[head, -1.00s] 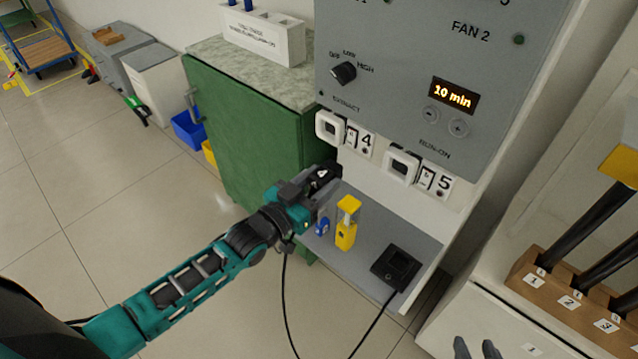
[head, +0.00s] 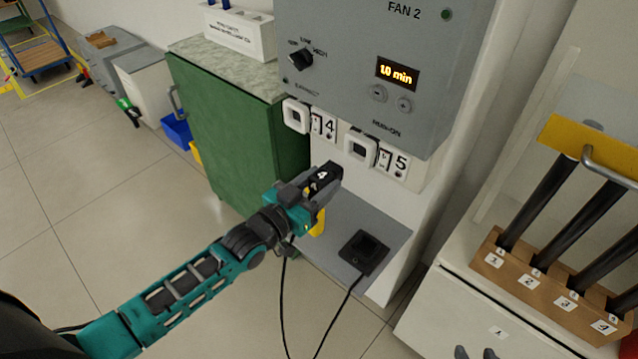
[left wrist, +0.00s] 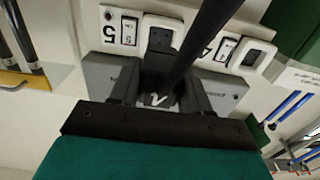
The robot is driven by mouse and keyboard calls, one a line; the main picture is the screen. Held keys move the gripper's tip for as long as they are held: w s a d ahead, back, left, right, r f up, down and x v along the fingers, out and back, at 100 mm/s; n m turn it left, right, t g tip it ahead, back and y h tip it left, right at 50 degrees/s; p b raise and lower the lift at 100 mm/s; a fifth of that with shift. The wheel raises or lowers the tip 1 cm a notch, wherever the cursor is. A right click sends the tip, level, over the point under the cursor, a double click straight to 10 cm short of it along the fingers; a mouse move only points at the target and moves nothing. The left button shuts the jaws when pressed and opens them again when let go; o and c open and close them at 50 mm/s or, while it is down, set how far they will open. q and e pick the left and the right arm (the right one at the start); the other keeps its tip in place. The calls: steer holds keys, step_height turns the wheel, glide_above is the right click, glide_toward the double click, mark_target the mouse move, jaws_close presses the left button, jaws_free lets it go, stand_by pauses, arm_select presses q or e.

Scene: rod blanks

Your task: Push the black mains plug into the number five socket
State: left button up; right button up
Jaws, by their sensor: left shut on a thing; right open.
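My left gripper (head: 328,174) is shut on the black mains plug (head: 321,177), which has a white mark on its face. The number five socket (head: 360,149) is a white-framed square with a dark recess, beside a switch and a label "5" (head: 400,163). In the head view the plug is just below and left of that socket. In the left wrist view the plug (left wrist: 157,98) sits between the fingers, close below the socket (left wrist: 160,40). A gap seems to remain; the plug's pins are hidden.
The number four socket (head: 296,116) is left of number five. A grey control box (head: 370,60) overhangs both. Below are a grey shelf (head: 340,222) with a black box (head: 364,252) and a partly hidden yellow item (head: 318,224). A black cable hangs beneath my left gripper.

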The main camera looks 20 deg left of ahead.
mark_target(314, 188)
arm_select(q)
steer(key=shift+w, duration=0.1)
stand_by(0.3)
steer(key=shift+b+x, duration=1)
steer(key=shift+x, duration=1.8)
steer(key=shift+p, duration=0.45)
steer(key=shift+b+x, duration=0.75)
steer(key=shift+x, duration=0.85)
steer(key=o, duration=1.2)
steer(key=shift+o, duration=0.2)
steer(key=p+v, duration=0.1)
steer(key=v, duration=1.1)
steer(key=shift+s+a, duration=0.1)
steer(key=shift+s, duration=0.25)
